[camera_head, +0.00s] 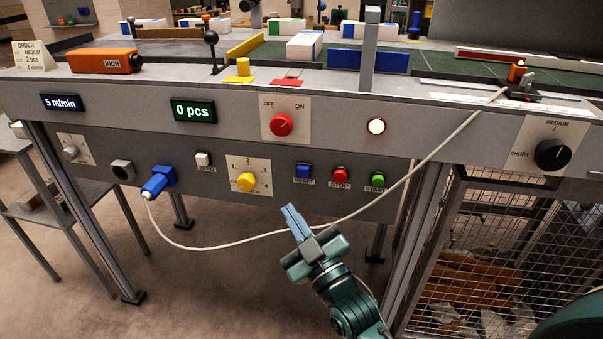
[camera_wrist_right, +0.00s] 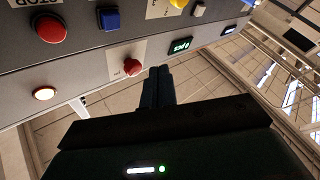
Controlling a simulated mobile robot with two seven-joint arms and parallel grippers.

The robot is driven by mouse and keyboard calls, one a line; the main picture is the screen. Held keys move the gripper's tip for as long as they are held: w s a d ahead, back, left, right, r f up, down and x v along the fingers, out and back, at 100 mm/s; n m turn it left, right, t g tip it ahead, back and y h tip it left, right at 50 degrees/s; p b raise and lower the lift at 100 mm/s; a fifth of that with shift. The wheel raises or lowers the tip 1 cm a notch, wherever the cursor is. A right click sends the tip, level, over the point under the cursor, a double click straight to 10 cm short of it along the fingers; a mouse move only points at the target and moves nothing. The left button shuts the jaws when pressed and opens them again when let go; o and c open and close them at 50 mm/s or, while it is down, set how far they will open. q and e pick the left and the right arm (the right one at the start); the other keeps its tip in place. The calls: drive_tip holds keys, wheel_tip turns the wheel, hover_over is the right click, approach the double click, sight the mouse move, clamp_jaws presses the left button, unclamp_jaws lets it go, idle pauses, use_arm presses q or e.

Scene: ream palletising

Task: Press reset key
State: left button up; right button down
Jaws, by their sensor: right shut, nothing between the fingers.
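The blue reset key (camera_head: 303,171) sits on the lower control panel above its RESET label, left of the red stop button (camera_head: 340,174) and the green start button (camera_head: 377,179). My right gripper (camera_head: 290,209) is shut and empty, in front of and below the reset key, with its fingers pointing up toward the panel and apart from the key. In the right wrist view, the closed fingertips (camera_wrist_right: 158,72) show below the panel, and the blue key (camera_wrist_right: 109,19) is up and to their left. My left gripper is not in view.
A pale cable (camera_head: 230,244) runs from the blue plug (camera_head: 158,181) past my right fingers up to the right; contact is unclear. A yellow knob (camera_head: 247,182) is left of the key. The red OFF/ON knob (camera_head: 282,124) is above. A wire-mesh cage (camera_head: 480,250) stands right.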

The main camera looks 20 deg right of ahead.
sight(303, 172)
use_arm(q)
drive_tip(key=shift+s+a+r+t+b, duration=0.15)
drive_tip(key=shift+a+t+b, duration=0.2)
drive_tip(key=shift+b, duration=0.35)
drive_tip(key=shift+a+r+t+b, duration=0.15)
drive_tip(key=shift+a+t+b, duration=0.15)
drive_tip(key=shift+b, duration=0.4)
use_arm(e)
drive_tip(key=w+d, duration=0.4)
drive_tip(key=w, duration=0.3)
drive_tip(key=shift+w+d, duration=0.25)
drive_tip(key=shift+w, duration=0.1)
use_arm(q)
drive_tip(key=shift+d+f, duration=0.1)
use_arm(e)
drive_tip(key=shift+w, duration=0.1)
idle(0.4)
drive_tip(key=shift+w+d, duration=0.2)
drive_tip(key=shift+w, duration=0.05)
